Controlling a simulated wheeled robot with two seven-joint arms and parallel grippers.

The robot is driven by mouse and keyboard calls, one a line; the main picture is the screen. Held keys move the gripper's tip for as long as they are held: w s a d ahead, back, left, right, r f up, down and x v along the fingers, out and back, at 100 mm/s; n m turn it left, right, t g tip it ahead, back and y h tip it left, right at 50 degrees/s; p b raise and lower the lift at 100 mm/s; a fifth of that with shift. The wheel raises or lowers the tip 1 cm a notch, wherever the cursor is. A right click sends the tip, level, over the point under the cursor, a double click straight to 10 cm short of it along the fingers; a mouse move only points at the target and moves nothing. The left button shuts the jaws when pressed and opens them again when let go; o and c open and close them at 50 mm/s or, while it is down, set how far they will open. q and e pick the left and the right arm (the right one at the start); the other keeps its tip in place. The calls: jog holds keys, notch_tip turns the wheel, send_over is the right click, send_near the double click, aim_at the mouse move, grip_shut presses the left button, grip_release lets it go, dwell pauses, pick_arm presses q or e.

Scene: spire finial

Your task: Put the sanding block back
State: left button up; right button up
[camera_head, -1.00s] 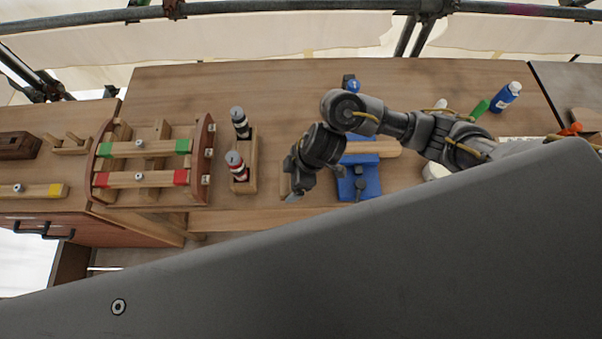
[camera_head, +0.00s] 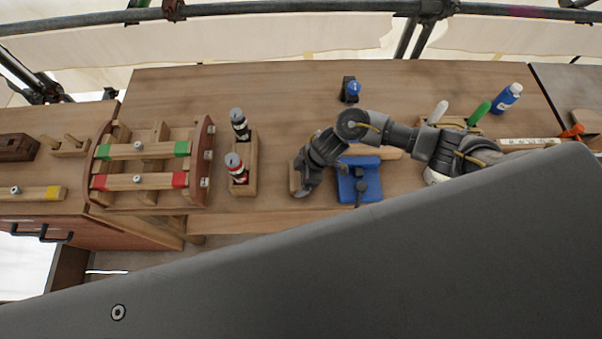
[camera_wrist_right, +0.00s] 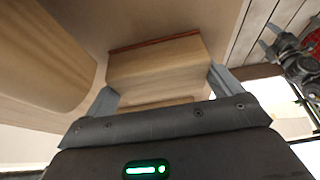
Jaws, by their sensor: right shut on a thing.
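The sanding block (camera_wrist_right: 155,68) is a pale wooden block with a thin reddish-brown edge. In the right wrist view it sits between the two fingers of my right gripper (camera_wrist_right: 165,95), which is shut on it. In the head view my right gripper (camera_head: 304,193) is just left of the blue vise (camera_head: 360,184), over the front part of the bench. Part of the block (camera_head: 294,180) shows at the gripper's left side. I cannot tell whether the block touches the bench. My left gripper is not in view.
A wooden holder (camera_head: 243,188) with two dark-and-coloured cans stands to the left. A slatted rack (camera_head: 204,165) with green- and red-ended bars is farther left. A small blue-topped tool (camera_head: 350,89) is behind the vise. A blue bottle (camera_head: 507,97) stands at right.

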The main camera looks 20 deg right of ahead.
jog(key=shift+f, duration=0.15)
jog(key=o, duration=0.7)
jog(key=shift+r, duration=0.25)
jog(key=v, duration=1.1)
jog(key=shift+d+r, duration=0.15)
jog(key=shift+r, duration=0.25)
